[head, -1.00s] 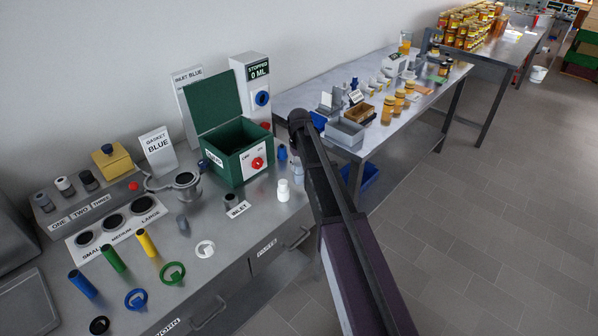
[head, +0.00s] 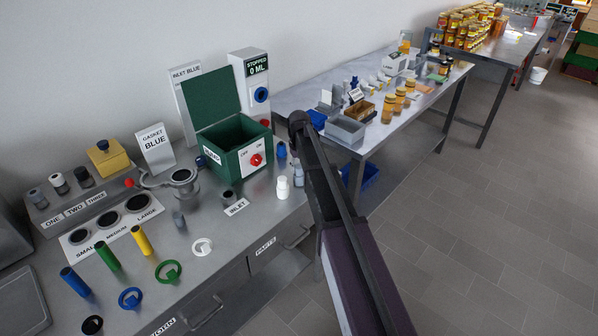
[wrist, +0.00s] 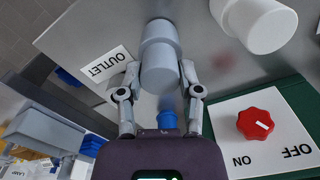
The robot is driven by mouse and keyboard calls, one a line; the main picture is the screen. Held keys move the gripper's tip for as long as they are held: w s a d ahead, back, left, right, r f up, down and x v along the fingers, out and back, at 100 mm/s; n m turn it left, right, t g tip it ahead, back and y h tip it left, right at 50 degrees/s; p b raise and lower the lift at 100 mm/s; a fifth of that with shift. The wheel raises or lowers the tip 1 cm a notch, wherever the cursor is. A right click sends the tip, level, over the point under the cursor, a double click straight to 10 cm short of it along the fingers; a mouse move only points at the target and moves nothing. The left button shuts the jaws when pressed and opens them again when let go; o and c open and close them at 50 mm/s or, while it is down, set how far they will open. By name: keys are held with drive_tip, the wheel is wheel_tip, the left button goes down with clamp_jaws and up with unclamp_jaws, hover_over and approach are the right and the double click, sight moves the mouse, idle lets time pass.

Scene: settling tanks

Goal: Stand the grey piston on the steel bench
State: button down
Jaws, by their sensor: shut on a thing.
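The grey piston (wrist: 160,62) is a stepped pale grey cylinder between the fingers of my gripper (wrist: 160,82) in the wrist view. The fingers are shut on its sides. In the head view the piston (head: 298,177) shows partly beside my arm, just right of the white bottle. It looks upright there, close over the steel bench (head: 225,240). I cannot tell whether its base touches the bench.
A blue piece (head: 281,150) and the green box (head: 235,145) with a red knob (wrist: 258,124) are behind. An OUTLET label (wrist: 108,68) lies beside the piston. The bench's front edge is near.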

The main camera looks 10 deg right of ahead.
drive_tip(key=shift+f, duration=0.15)
drive_tip(key=shift+f, duration=0.1)
drive_tip(key=shift+c, duration=1.3)
unclamp_jaws()
drive_tip(key=shift+r, duration=0.25)
wheel_tip(320, 180, up, 12)
drive_tip(key=p, duration=1.2)
drive_tip(key=shift+f, duration=0.1)
drive_tip(key=s+m, duration=0.2)
drive_tip(key=s, duration=2.8)
drive_tip(key=shift+s, duration=0.2)
